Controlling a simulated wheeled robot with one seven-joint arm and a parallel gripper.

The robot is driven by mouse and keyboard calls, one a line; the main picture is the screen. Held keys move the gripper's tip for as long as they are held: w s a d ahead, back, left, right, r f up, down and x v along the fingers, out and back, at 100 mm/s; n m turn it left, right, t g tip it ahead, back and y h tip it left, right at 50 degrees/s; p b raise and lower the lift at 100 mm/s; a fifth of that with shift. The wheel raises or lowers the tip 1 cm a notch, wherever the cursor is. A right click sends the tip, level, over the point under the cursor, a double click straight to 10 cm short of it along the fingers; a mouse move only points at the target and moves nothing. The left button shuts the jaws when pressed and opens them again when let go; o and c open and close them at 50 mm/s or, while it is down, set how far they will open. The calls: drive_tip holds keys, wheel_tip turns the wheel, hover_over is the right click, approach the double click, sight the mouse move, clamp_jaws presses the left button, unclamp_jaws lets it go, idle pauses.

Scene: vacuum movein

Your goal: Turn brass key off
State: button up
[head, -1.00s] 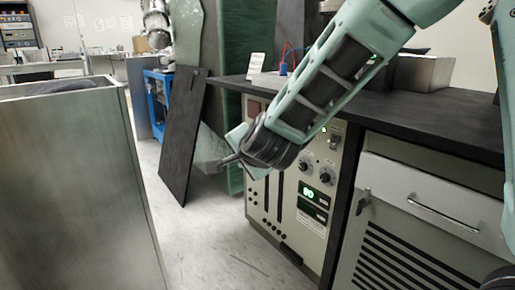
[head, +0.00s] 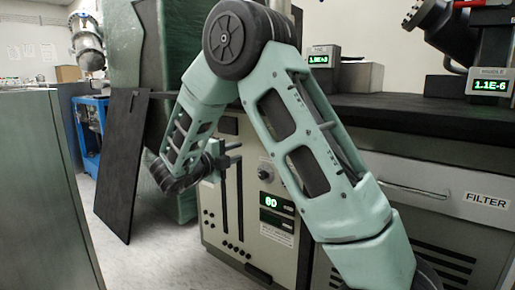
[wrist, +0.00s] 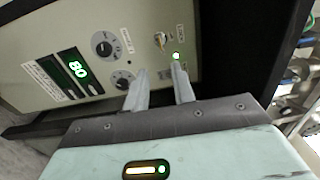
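The brass key (wrist: 160,40) shows small at the upper middle of the wrist view, in the pale control panel (wrist: 60,35). A green light (wrist: 176,56) glows beside it. My gripper (wrist: 159,70) is open and empty, its two fingers apart and pointing at the panel just short of the key. The right fingertip overlaps the area by the green light; I cannot tell whether it touches. In the head view my gripper (head: 234,153) is in front of the cabinet's panel, and my arm hides the key.
Two dark knobs (wrist: 103,43) and a green-lit display (wrist: 77,68) share the panel. The black countertop (head: 400,105) overhangs the cabinet. A dark board (head: 122,160) leans at left, and a grey metal box (head: 40,190) stands nearer. Pale floor lies between.

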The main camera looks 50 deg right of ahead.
drive_tip(key=d+b, duration=0.3)
drive_tip(key=d, duration=1)
drive_tip(key=shift+w+b, duration=0.35)
drive_tip(key=shift+w, duration=0.1)
clamp_jaws()
